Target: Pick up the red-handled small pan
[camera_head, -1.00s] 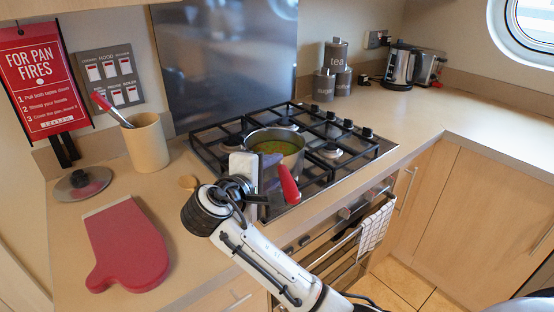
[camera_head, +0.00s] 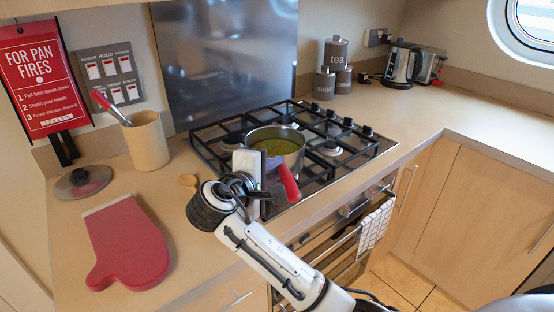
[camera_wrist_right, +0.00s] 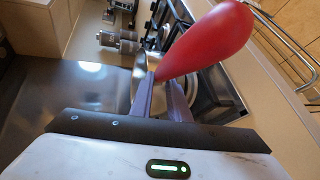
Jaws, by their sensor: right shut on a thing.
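The small pan (camera_head: 277,143) is metal, holds greenish-yellow contents and is at the front left of the hob. Its red handle (camera_head: 290,183) points toward the front edge of the counter. My right gripper (camera_head: 270,167) is shut on the handle near the pan. In the wrist view the red handle (camera_wrist_right: 207,42) shows large, at the tips of my gripper's fingers (camera_wrist_right: 164,95). I cannot tell whether the pan's base touches the grate. My left gripper is not in view.
The black hob grates (camera_head: 345,150) surround the pan. Canisters (camera_head: 336,70) and a kettle (camera_head: 402,65) stand behind. The right counter is mostly clear.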

